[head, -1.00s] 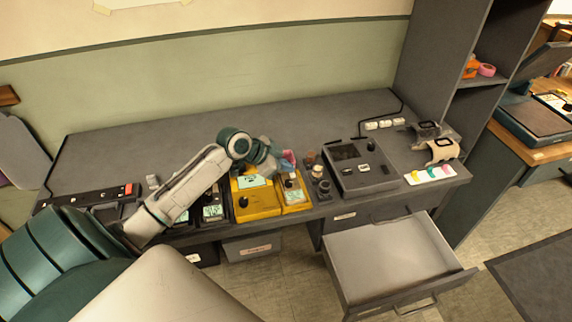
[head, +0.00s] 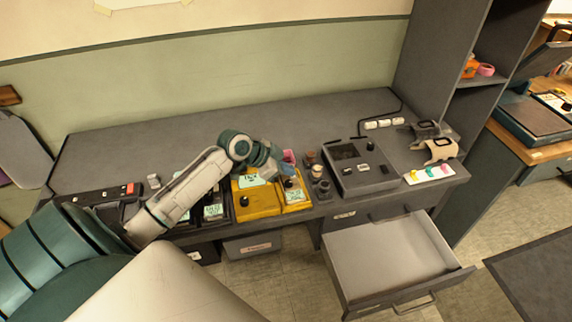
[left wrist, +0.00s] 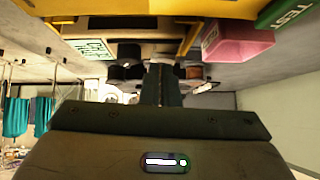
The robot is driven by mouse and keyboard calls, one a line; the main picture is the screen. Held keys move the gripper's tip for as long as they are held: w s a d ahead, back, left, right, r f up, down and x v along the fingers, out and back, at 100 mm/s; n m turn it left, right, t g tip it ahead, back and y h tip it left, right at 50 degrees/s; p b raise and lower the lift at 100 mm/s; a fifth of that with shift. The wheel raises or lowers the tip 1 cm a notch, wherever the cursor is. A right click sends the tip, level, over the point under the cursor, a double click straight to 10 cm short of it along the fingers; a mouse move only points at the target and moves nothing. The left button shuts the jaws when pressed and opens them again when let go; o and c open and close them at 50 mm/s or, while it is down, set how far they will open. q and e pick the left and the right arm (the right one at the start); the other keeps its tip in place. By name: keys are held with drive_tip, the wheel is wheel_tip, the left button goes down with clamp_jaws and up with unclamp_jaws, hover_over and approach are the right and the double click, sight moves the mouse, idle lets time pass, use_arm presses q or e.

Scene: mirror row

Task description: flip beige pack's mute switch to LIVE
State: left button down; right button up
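A yellow dock (head: 262,204) near the desk's front edge holds a pack with a small pale screen and a dark knob (head: 292,184) on its right side. This looks like the beige pack, but its colour is hard to tell from the yellow. My left gripper (head: 286,168) is just above and behind that pack's far end. In the left wrist view the dark fingers (left wrist: 162,84) are together with nothing visible between them. The mute switch is too small or hidden to make out. My right gripper is in neither view.
A pink block (left wrist: 237,42) and a green TEST label (left wrist: 290,12) are close to the left gripper. A dark console (head: 362,168) and small knobs (head: 320,178) stand to the right. An open drawer (head: 390,255) juts out below the desk. The desk's back is clear.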

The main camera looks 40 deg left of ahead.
use_arm(q)
drive_tip(key=shift+d, duration=0.1)
idle(0.3)
